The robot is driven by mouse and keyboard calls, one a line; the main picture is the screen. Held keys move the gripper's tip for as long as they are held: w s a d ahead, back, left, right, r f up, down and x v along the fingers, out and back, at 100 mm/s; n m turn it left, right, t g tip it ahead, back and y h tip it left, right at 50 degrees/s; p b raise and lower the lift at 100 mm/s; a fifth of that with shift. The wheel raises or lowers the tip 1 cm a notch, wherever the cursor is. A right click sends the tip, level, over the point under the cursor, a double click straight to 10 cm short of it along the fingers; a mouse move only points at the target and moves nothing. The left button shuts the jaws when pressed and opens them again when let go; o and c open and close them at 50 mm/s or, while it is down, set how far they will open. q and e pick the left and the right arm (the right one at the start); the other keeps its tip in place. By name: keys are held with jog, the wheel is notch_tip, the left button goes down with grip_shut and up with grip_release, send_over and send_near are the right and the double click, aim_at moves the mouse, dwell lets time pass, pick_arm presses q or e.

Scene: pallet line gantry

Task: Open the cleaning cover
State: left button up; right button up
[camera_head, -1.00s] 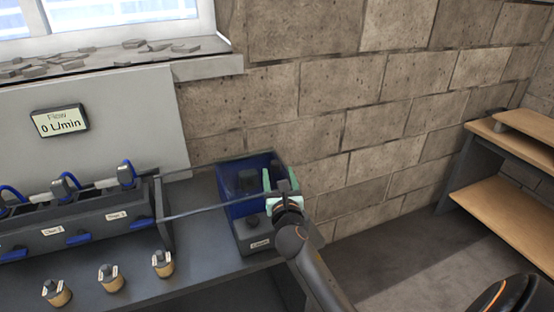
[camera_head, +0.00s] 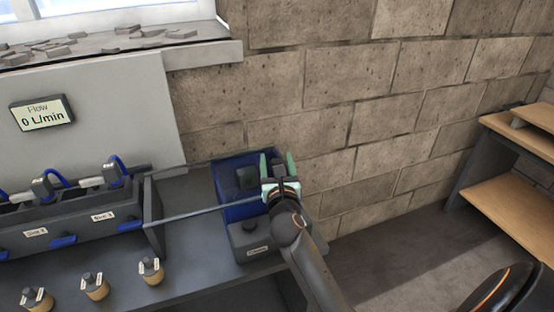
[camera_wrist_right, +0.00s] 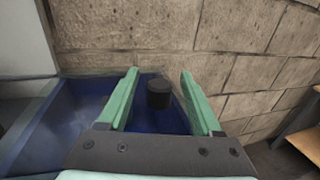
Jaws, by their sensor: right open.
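The cleaning cover seems to be the clear, thin-edged panel (camera_head: 190,214) that reaches from the grey trough to the blue bin (camera_head: 232,212); its exact limits are hard to tell. My right gripper (camera_head: 277,168) is at the bin's right end, with two green fingers apart. In the right wrist view, a dark round knob (camera_wrist_right: 160,94) shows between and beyond the open fingers (camera_wrist_right: 159,76); contact with them is not visible. The blue bin (camera_wrist_right: 70,112) lies below and left of the fingers there. My left gripper is not in view.
A grey block with a dark knob (camera_head: 250,232) stands in front of the bin. Several small knobbed pots (camera_head: 151,271) stand on the bench. A flow display (camera_head: 42,113) reads 0 L/min. The block wall (camera_head: 330,120) is close behind, and wooden shelves (camera_head: 505,210) stand at right.

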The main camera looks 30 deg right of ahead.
grip_shut()
dwell(0.6)
dwell(0.9)
